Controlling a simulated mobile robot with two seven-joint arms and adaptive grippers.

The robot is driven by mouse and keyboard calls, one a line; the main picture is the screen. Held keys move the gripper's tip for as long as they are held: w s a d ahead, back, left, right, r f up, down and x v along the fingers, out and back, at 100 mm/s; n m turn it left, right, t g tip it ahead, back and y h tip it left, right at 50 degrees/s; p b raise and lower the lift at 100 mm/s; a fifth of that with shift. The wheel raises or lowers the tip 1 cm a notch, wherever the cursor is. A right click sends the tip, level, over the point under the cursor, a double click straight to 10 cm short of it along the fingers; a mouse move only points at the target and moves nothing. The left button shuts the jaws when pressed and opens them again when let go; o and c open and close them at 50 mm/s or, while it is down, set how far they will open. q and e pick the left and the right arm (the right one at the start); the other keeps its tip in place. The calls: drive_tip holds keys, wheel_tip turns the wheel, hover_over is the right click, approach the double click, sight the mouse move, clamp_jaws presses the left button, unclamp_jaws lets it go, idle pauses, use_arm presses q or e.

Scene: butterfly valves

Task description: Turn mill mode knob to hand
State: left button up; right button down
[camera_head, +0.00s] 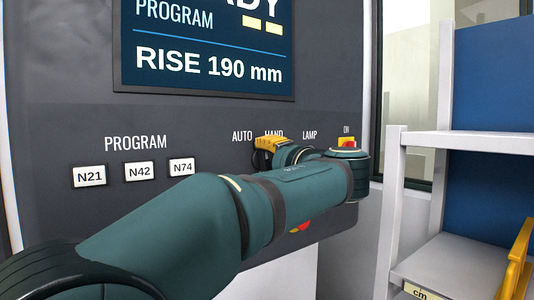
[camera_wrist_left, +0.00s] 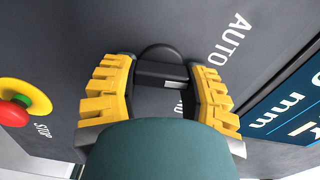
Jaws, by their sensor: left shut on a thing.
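The mill mode knob (camera_wrist_left: 160,54) is black, with a round base and a raised dark bar, on the dark panel. In the wrist view it sits between the yellow ridged fingers of my left gripper (camera_wrist_left: 160,74), which are shut on the bar from both sides. In the head view my left gripper (camera_head: 266,146) is at the panel by the AUTO (camera_head: 242,136) and HAND (camera_head: 274,134) labels, and it hides the knob. Part of the HAND label is covered. I cannot tell exactly where the knob points. My right gripper is not in view.
A red and yellow stop button (camera_wrist_left: 22,104) is on the panel. A red switch on yellow (camera_head: 346,142) is under the ON label. A screen (camera_head: 208,69) is above. A pale shelf (camera_head: 470,141) stands right.

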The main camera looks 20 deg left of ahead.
use_arm(q)
drive_tip(key=m+p, duration=0.2)
drive_tip(key=m, duration=0.1)
drive_tip(key=shift+m, duration=0.4)
drive_tip(key=shift+f+m+p, duration=0.15)
drive_tip(key=shift+m+p, duration=1.85)
drive_tip(key=shift+m, duration=0.1)
drive_tip(key=o, duration=1.2)
drive_tip(key=v, duration=1.2)
